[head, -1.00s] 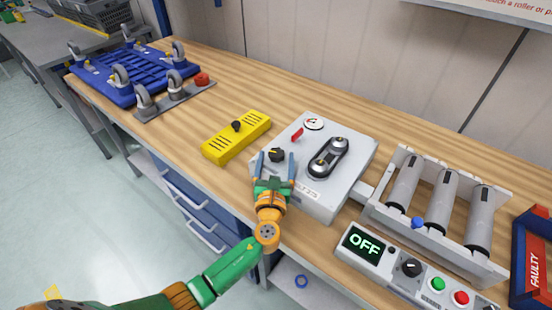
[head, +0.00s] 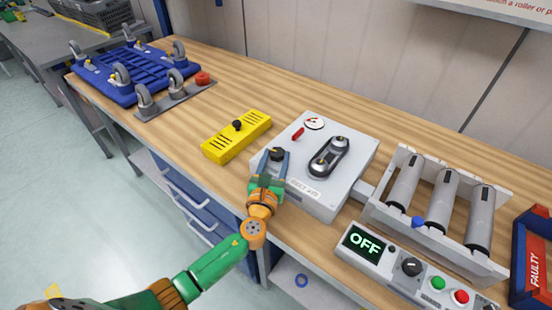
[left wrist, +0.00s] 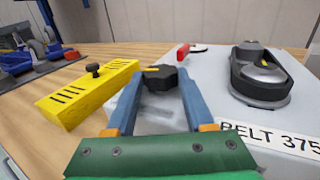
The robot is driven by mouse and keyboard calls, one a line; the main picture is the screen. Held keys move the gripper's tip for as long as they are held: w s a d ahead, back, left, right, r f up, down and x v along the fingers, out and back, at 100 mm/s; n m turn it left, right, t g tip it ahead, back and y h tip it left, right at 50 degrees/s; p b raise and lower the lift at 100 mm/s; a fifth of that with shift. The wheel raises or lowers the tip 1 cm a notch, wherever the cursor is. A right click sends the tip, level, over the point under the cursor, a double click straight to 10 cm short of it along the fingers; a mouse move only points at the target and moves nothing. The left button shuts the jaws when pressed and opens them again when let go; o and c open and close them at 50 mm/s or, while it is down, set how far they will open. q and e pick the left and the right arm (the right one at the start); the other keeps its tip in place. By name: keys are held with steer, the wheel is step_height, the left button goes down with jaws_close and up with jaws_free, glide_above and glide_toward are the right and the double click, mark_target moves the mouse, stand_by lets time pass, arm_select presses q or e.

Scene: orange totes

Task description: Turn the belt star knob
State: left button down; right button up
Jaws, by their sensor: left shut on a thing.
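The black star knob (head: 277,153) sits on the left part of the grey belt box (head: 345,187). In the left wrist view the knob (left wrist: 160,77) has a yellow mark on top and stands between the blue fingertips. My left gripper (head: 274,157) is shut on the knob, one finger on each side. A belt on two pulleys (head: 329,157) lies on the box top, right of the knob. A red pointer (head: 298,133) and a round gauge (head: 314,123) are behind the knob. My right gripper is not in view.
A yellow block with a black knob (head: 222,147) lies left of the box. A roller frame (head: 382,216) and a control panel reading OFF (head: 382,263) are at right. A blue caster base (head: 120,84) lies at far left. Bare wood (head: 230,85) shows at the back.

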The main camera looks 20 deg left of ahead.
arm_select(q)
steer(key=m+h, duration=0.1)
steer(key=h, duration=0.1)
steer(key=shift+a+f+m+h+b, duration=0.2)
steer(key=shift+m+h+b, duration=0.1)
steer(key=shift+m+b, duration=0.1)
steer(key=m+h+b, duration=0.1)
steer(key=h+b, duration=0.1)
steer(key=m+g+h+b, duration=0.1)
steer(key=m+h+b, duration=0.1)
steer(key=b, duration=0.1)
steer(key=f+m+h+b, duration=0.1)
steer(key=h+b, duration=0.1)
steer(key=shift+w+a+g+h+b, duration=0.15)
steer(key=shift+a+g+h+b, duration=0.2)
steer(key=shift+g+h+b, duration=0.05)
steer(key=m+g+h+b, duration=0.1)
steer(key=h+b, duration=0.1)
steer(key=b, duration=0.2)
steer(key=m+g+h+b, duration=0.2)
steer(key=b, duration=0.2)
steer(key=m+g+h+b, duration=0.1)
steer(key=m+h+b, duration=0.1)
steer(key=b, duration=0.2)
steer(key=shift+w+a+r+g, duration=0.2)
steer(key=shift+w+r+g, duration=0.05)
steer(key=shift+r+g, duration=0.15)
steer(key=shift+r+m+g+h+b, duration=0.25)
steer(key=shift+m+g+h+b, duration=0.35)
steer(key=shift+m+g+b, duration=0.3)
